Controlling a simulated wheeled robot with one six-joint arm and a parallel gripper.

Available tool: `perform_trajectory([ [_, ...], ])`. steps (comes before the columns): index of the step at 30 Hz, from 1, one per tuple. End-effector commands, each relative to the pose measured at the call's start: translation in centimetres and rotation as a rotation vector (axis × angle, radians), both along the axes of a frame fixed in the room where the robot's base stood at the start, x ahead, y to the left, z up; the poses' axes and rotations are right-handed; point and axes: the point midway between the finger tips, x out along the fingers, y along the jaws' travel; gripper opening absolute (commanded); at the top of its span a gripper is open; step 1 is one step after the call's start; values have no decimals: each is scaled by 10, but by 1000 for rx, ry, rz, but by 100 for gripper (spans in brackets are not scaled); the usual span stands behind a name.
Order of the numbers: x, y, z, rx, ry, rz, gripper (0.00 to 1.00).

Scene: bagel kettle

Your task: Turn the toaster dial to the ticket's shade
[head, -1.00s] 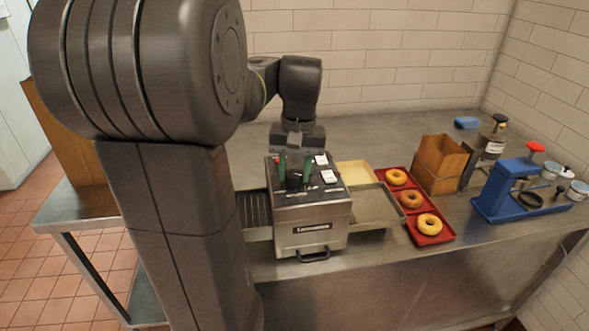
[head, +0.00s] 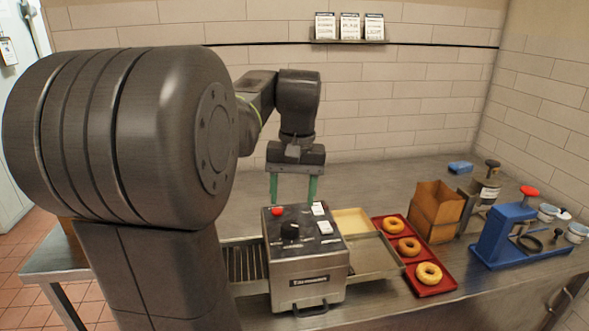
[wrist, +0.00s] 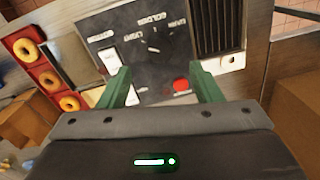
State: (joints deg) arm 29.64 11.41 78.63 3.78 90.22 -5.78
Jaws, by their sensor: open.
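The toaster (head: 309,275) is a steel box with a dark top panel in the middle of the counter. Its black dial (head: 290,231) stands on that panel, and also shows in the wrist view (wrist: 152,46) with blurred shade labels around it. I cannot tell surely which label it points at. My gripper (head: 293,196) is open and empty, raised above the far side of the toaster, clear of the dial. In the wrist view its green fingers (wrist: 160,72) frame the panel below the dial. Three paper tickets (head: 349,27) stand on a wall shelf; their writing is too small to read.
A red button (head: 277,211) and white switches (head: 325,227) share the panel. Right of the toaster are a steel tray (head: 372,257), a red tray (head: 442,287) with three bagels, a cardboard box (head: 434,212) and a blue stand (head: 507,240). Open counter lies behind.

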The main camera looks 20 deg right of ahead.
Motion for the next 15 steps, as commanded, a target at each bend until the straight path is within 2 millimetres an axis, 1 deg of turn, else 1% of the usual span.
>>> perform_trajectory([
  [1, 0, -1, 12, -2, -4, 0, 58],
  [3, 0, -2, 27, -2, -4, 0, 58],
  [7, -1, -3, 48, -1, -2, 0, 58],
  [11, -2, -4, 59, 0, -1, 0, 58],
  [15, -2, -4, 63, 0, 1, 0, 58],
])
